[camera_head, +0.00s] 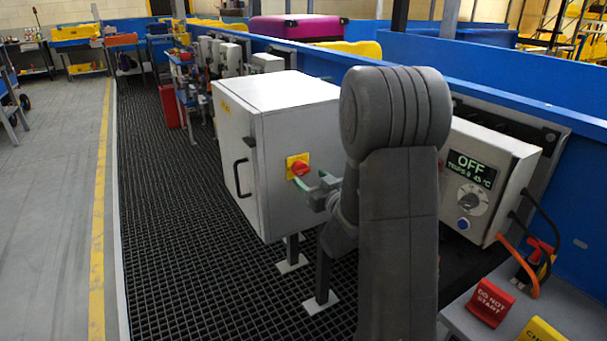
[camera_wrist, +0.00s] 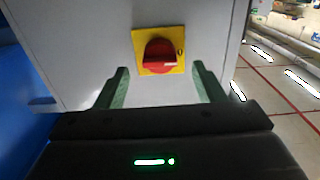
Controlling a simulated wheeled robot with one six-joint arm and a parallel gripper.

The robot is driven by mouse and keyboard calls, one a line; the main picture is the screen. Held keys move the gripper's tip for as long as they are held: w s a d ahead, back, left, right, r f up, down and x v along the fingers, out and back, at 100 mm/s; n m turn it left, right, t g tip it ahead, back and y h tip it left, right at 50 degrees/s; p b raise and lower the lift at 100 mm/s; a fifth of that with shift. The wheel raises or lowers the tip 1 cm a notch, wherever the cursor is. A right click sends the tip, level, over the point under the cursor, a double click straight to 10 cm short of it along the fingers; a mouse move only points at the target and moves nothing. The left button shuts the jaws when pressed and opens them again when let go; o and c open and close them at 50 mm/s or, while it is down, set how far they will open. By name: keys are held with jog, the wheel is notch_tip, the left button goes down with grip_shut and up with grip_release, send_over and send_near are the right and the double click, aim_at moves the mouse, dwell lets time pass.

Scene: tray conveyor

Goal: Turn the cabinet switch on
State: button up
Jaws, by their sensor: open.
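The cabinet (camera_head: 291,150) is a light grey box on legs with a black door handle on its front. Its switch (camera_head: 299,168) is a red rotary knob on a yellow plate on the side facing me. In the wrist view the red switch (camera_wrist: 159,54) sits above centre, with its pale mark pointing to the right. My gripper (camera_head: 311,186) is close to that side of the cabinet. In the wrist view my gripper (camera_wrist: 159,85) is open, its two green fingers to the left and right of the switch and a little below it. No contact with the knob shows.
A control box (camera_head: 487,180) reading OFF stands to the right of my arm, with cables below it. A red DO NOT START sign (camera_head: 490,302) stands on the grey surface at lower right. The blue conveyor wall (camera_head: 480,85) runs behind. The black grated floor (camera_head: 180,240) at left is clear.

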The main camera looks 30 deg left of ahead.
aim_at(304, 174)
jog(key=x, duration=0.5)
jog(key=c, duration=1)
